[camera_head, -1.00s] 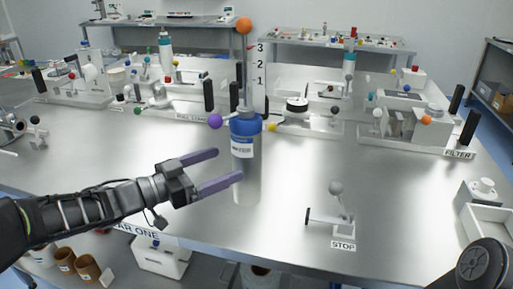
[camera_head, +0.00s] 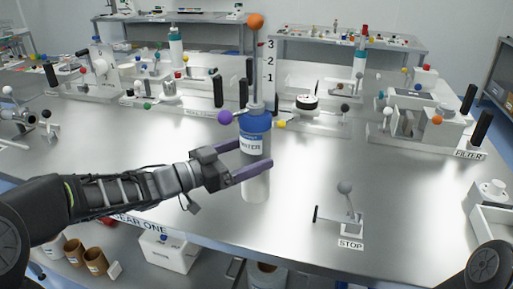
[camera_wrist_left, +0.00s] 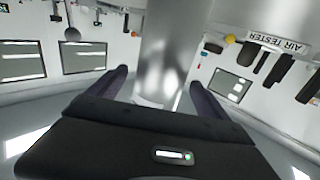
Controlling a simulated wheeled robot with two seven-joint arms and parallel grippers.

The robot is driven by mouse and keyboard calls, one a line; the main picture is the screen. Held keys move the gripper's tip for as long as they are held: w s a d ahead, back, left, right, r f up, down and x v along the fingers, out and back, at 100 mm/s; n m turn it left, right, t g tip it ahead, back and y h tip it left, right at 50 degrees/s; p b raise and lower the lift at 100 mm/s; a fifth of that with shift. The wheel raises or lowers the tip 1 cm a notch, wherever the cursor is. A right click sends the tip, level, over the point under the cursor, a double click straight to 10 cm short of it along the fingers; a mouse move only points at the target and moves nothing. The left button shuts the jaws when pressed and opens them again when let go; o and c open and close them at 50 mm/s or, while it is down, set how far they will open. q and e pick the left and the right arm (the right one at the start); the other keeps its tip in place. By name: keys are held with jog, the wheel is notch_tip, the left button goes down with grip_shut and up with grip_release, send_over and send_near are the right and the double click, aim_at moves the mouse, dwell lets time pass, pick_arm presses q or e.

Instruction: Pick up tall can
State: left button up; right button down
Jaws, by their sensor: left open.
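The tall can (camera_head: 256,188) stands upright on the steel table, with a silver body, a blue upper part and a white label. My left gripper (camera_head: 256,155) is open, with one purple finger in front of the can and the other partly hidden behind it. In the left wrist view the can's silver body (camera_wrist_left: 168,50) rises between the two spread fingers (camera_wrist_left: 160,80). I cannot tell whether either finger touches it. My right gripper is not in view.
A small lever stand (camera_head: 345,210) marked STOP is to the right of the can. A purple ball (camera_head: 225,117) and a yellow ball (camera_head: 281,125) are close to the can's top. Machine fixtures line the back, including one marked FILTER (camera_head: 468,155).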

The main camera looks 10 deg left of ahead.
pick_arm(q)
jog(key=shift+x, duration=1.15)
jog(key=shift+s, duration=0.1)
jog(key=shift+c, duration=0.4)
jog(key=shift+r, duration=0.1)
grip_shut()
